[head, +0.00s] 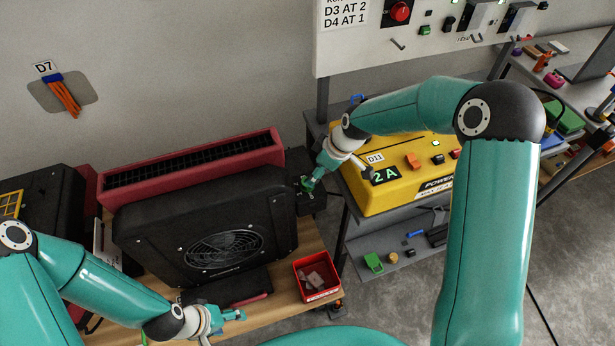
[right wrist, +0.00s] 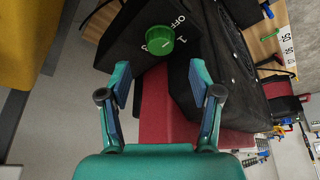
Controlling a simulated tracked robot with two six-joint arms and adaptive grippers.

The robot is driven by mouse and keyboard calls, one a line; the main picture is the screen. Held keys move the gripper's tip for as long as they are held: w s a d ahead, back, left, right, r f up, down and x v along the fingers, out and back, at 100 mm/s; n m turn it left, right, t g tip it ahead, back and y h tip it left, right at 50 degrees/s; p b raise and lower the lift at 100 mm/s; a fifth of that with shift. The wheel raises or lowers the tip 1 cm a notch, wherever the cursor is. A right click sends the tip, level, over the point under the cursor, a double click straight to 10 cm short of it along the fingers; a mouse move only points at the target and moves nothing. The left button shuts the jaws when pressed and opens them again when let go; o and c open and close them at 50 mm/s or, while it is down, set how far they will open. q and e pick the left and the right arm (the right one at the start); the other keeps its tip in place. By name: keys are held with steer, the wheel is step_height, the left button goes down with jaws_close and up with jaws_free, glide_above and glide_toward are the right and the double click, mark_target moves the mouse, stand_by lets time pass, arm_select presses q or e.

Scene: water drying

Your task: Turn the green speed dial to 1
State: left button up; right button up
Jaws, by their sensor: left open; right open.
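The green speed dial (right wrist: 160,40) sits on a black box (right wrist: 135,35) in the right wrist view. White marks around it include OFF and a 1; its exact pointer setting is hard to read. My right gripper (right wrist: 160,75) is open, its fingertips spread to either side just short of the dial, which is not between them. In the head view my right gripper (head: 309,184) is small beside the black blower's right end, and the dial there is hard to tell from the fingers. My left gripper (head: 230,315) is open and empty at the bench's front.
The black blower (head: 150,235) with a fan grille stands before a red slotted unit (head: 190,172) on a wooden bench (head: 283,298). A red bin (head: 317,292) stands at the bench's right corner. A yellow power box (head: 365,200) reading 2A sits close right of my right gripper.

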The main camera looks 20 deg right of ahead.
steer(key=p+x, duration=0.1)
steer(key=x, duration=0.5)
steer(key=shift+w+a+f, duration=0.1)
steer(key=shift+f, duration=0.05)
